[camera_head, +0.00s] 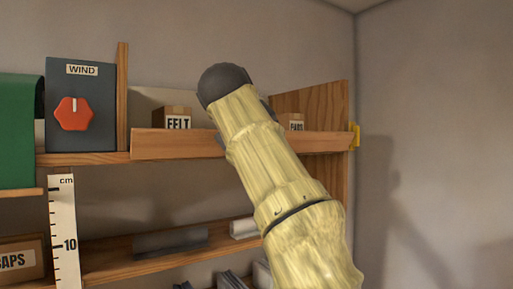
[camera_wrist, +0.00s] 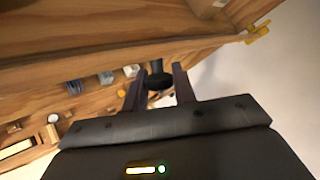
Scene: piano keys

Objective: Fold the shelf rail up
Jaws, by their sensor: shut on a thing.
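The shelf rail (camera_head: 180,143) is a long wooden board along the front edge of the upper shelf in the head view. It stands upright there, and my arm covers its middle. A yellow catch (camera_head: 354,135) sits at its right end and also shows in the wrist view (camera_wrist: 258,32). In the wrist view my gripper (camera_wrist: 157,88) is shut on a dark round knob (camera_wrist: 158,80) close to the wooden edge. What the knob is fixed to is hard to tell. In the head view my gripper is hidden behind my arm.
Boxes marked FELT (camera_head: 178,121) and another small box (camera_head: 296,121) stand behind the rail. A WIND panel with a red knob (camera_head: 74,113) is at the left. A lower shelf (camera_head: 110,263) holds grey and white pieces. The wall at right is bare.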

